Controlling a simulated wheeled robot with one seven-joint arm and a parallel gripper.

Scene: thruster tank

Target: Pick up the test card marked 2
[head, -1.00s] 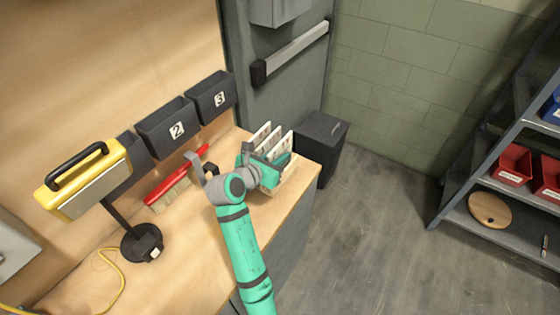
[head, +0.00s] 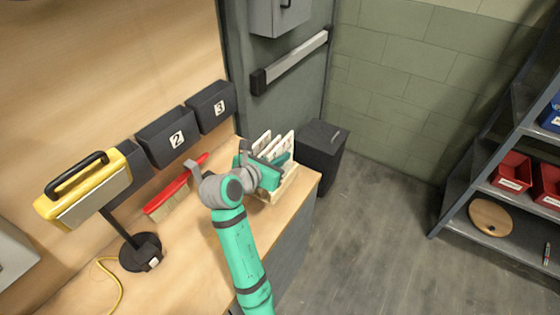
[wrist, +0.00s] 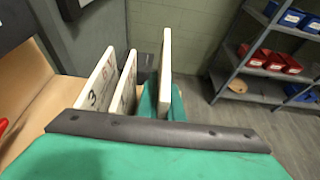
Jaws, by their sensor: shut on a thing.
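Several white test cards (head: 262,141) stand upright in a wooden rack (head: 289,186) at the right end of the bench in the head view. My gripper (head: 270,172) is at the rack, among the cards. In the wrist view, my gripper (wrist: 165,104) is shut on the rightmost white card (wrist: 166,58), with green fingers at its sides. That card shows mostly edge-on, so its number cannot be read. To its left stand a middle card (wrist: 124,92) with partly hidden marks and a left card (wrist: 101,82) marked 3. The lower parts of the cards are hidden by my gripper.
Black bins marked 2 (head: 168,138) and 3 (head: 212,106) are on the wall behind the bench. A red brush (head: 172,194) and a yellow lamp (head: 85,190) are to the left. A dark bin (head: 320,155) stands beyond the bench's right end. Open floor lies right.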

